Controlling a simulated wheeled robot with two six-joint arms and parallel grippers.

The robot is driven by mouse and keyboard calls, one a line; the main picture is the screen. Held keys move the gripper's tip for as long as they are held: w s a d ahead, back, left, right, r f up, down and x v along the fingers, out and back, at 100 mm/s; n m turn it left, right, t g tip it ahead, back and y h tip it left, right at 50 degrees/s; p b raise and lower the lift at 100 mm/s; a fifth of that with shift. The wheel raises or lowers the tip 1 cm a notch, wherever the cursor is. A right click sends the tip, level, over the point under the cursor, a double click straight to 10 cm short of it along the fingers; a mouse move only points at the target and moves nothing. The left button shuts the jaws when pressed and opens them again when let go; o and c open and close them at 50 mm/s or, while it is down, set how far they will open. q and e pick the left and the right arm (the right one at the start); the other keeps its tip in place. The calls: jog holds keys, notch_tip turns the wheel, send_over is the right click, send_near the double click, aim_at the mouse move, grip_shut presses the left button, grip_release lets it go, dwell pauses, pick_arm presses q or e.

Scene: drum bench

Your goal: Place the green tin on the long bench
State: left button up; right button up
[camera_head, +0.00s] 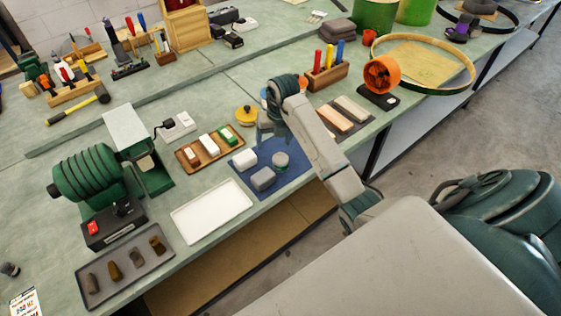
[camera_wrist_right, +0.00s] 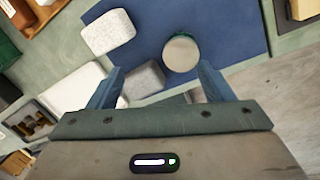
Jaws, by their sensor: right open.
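The green tin (camera_head: 281,162), a small round tin with a pale lid, stands on the blue mat (camera_head: 291,177) on the green-topped long bench (camera_head: 30,195). In the right wrist view the tin's round grey top (camera_wrist_right: 181,52) lies beyond the fingertips, nearer the right finger. My right gripper (camera_head: 268,128) hangs over the back of the mat; its fingers (camera_wrist_right: 161,72) are apart with nothing gripped. The tin appears apart from both fingers. My left gripper is not in view.
A white block (camera_head: 244,159) and a grey block (camera_head: 263,179) share the mat with the tin. A wooden tray of blocks (camera_head: 194,158), a white tray (camera_head: 212,211) and sanding blocks (camera_head: 334,118) lie around it. Bare bench shows behind the wooden tray.

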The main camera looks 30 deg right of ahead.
aim_at(281, 158)
jog(key=shift+s+d+r+m+g+h, duration=0.15)
jog(key=shift+s+d+r+g+h, duration=0.1)
jog(key=shift+d, duration=0.25)
jog(key=shift+s+d+r+m+g+h, duration=0.15)
jog(key=shift+s+d+g+h, duration=0.1)
jog(key=shift+d, duration=0.25)
jog(key=shift+d+f+b, duration=0.1)
jog(key=shift+f+b, duration=0.15)
jog(key=shift+b, duration=0.1)
notch_tip(281, 158, down, 6)
jog(key=b, duration=0.5)
jog(key=shift+r, duration=0.2)
jog(key=f+b, duration=0.1)
jog(key=f, duration=0.1)
jog(key=f+b, duration=0.1)
jog(key=shift+s+a+f+b, duration=0.15)
jog(key=shift+a+f+b, duration=0.15)
jog(key=shift+f+b, duration=0.05)
jog(key=shift+f, duration=0.45)
jog(key=shift+c, duration=0.4)
jog(key=c, duration=1)
